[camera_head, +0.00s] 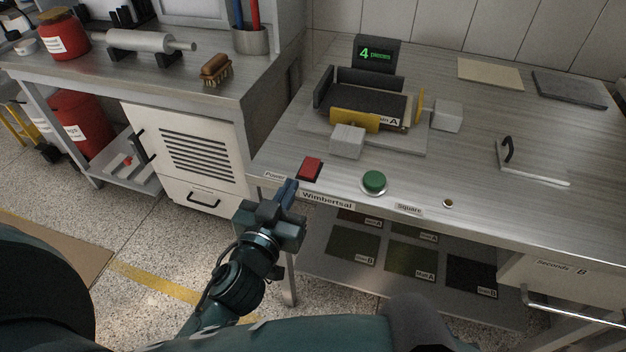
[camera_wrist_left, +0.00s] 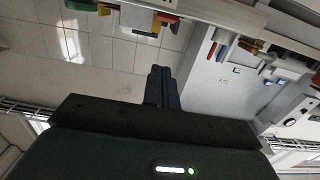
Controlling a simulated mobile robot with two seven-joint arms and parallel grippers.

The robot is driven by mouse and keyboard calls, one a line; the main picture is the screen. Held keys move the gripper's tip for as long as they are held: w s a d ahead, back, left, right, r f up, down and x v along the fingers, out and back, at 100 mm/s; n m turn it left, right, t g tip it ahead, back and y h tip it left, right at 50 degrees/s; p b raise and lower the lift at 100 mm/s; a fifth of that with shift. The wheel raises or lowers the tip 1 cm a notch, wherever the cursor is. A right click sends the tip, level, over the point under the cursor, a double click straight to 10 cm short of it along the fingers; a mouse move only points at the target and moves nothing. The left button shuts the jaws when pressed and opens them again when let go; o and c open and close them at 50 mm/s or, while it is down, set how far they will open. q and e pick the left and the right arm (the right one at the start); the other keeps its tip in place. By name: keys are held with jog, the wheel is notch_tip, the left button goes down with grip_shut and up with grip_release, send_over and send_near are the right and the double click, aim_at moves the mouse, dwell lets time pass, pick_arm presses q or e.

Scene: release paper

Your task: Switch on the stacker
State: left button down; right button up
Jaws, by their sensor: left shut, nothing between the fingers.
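The stacker (camera_head: 352,128) stands on the bench in the head view, with dark trays, a yellow front plate and a label reading A. Its display (camera_head: 376,54) is lit with a green 4 and a small word. A red switch (camera_head: 309,168) sits at the bench's front edge beside a label that begins "Power", partly hidden. A green round button (camera_head: 374,182) is to its right. My left gripper (camera_head: 288,190) is shut and empty, just in front and to the left of the red switch. Its closed fingers also show in the left wrist view (camera_wrist_left: 161,84). My right gripper is not seen.
White blocks (camera_head: 347,141) flank the stacker. A handled tool (camera_head: 530,168) lies at the right of the bench. A shelf below (camera_head: 325,262) holds dark sheets. A brush (camera_head: 215,69) and a roller (camera_head: 150,41) are on the left bench.

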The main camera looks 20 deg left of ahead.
pick_arm(q)
jog(key=shift+w+r, duration=0.1)
jog(key=shift+r, duration=0.3)
jog(key=p, duration=0.2)
send_over(308, 171)
jog(key=s, duration=0.2)
jog(key=shift+w, duration=0.2)
jog(key=f, duration=0.1)
jog(key=w+f+b, duration=0.1)
jog(key=f, duration=0.1)
jog(key=shift+w+f, duration=0.2)
jog(key=shift+w, duration=0.05)
jog(key=shift+f+b, duration=0.25)
jog(key=shift+b, duration=0.05)
jog(key=shift+w+f, duration=0.15)
jog(key=shift+f, duration=0.05)
